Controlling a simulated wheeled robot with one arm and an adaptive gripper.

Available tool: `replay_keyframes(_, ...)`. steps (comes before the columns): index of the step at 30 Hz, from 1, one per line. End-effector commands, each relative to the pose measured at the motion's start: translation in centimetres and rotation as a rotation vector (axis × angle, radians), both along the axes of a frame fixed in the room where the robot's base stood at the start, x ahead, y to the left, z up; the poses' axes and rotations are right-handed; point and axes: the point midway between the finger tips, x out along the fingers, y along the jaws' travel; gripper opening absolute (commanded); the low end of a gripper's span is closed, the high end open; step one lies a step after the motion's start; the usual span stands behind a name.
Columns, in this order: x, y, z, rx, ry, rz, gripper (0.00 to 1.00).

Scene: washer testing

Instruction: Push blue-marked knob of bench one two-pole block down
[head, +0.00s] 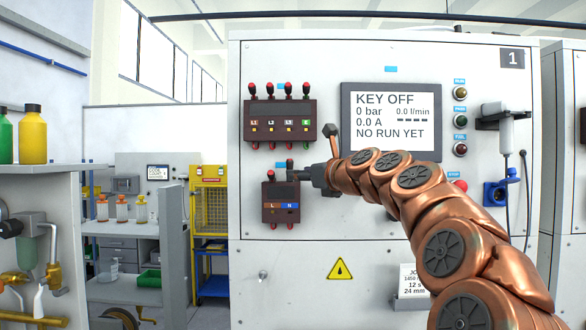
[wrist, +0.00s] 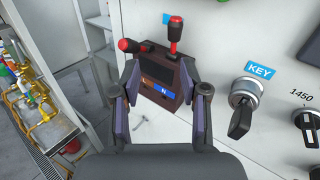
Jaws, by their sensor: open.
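The two-pole block (head: 281,203) is a dark brown box on the white panel of bench one, with an orange L mark and a blue N mark. In the wrist view the block (wrist: 160,88) shows between my fingers. Its blue-marked knob (wrist: 174,33), red-tipped, stands up from the block's top right. The other red-tipped knob (wrist: 127,45) sticks out at a lower angle on the left. My gripper (wrist: 158,88) is open and empty, in front of the block. I cannot tell whether a finger touches the block.
A four-pole block (head: 280,122) with several raised red-tipped knobs sits just above. The screen (head: 391,122) reads KEY OFF and NO RUN YET. A key switch (wrist: 242,105) stands right of my fingers in the wrist view. A shelf with bottles (head: 33,135) is at left.

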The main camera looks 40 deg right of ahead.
Motion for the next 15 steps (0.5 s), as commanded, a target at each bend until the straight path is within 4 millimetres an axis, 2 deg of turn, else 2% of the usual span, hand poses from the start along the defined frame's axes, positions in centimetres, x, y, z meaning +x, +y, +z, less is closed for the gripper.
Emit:
replay_keyframes(3, -0.3, -1.5, 1.0, 0.054, -0.029, -0.027, 0.44)
replay_keyframes(8, 0.1, -1.8, 1.2, 0.064, -0.034, -0.030, 0.44)
replay_keyframes(15, 2.6, -1.8, 1.2, 0.062, -0.032, -0.029, 0.44)
